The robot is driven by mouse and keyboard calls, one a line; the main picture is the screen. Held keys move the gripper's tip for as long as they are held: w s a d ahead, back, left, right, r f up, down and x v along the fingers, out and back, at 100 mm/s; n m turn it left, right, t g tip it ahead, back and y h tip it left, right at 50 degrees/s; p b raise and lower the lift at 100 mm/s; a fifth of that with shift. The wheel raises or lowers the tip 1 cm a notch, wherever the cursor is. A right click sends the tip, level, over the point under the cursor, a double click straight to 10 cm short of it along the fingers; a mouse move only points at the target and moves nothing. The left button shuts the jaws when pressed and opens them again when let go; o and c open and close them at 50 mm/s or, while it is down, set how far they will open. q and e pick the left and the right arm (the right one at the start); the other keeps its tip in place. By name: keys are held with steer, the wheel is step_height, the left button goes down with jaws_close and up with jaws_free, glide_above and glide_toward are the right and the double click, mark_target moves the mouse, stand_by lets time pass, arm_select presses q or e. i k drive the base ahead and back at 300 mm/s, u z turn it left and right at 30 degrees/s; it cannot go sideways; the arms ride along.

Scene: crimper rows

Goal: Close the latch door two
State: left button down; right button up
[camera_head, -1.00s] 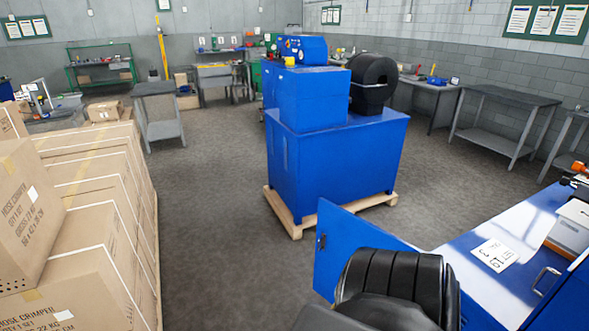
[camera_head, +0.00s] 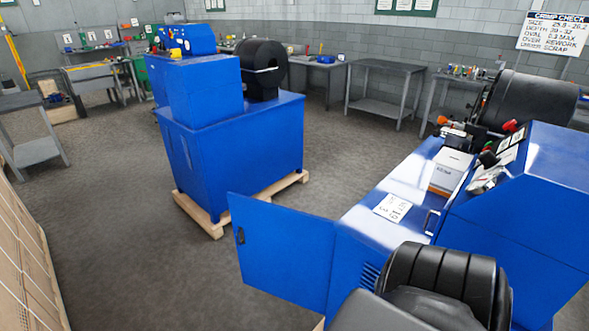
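A blue cabinet door (camera_head: 282,252) stands swung open at the left end of the nearer blue crimper machine (camera_head: 530,215). A small dark latch (camera_head: 240,236) sits near the door's free edge. The door's right edge meets the machine's body, beside a vented panel (camera_head: 370,277). I cannot read any number on the door. A black rounded part, seemingly my own arm, fills the lower right and hides part of the machine's front. Neither gripper shows in the head view.
A second blue machine (camera_head: 232,145) stands on a wooden pallet (camera_head: 215,226) behind the door. Cardboard boxes (camera_head: 30,270) line the left edge. Grey floor (camera_head: 110,200) is clear between them.

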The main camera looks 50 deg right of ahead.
mark_target(286, 254)
steer(key=z, duration=2)
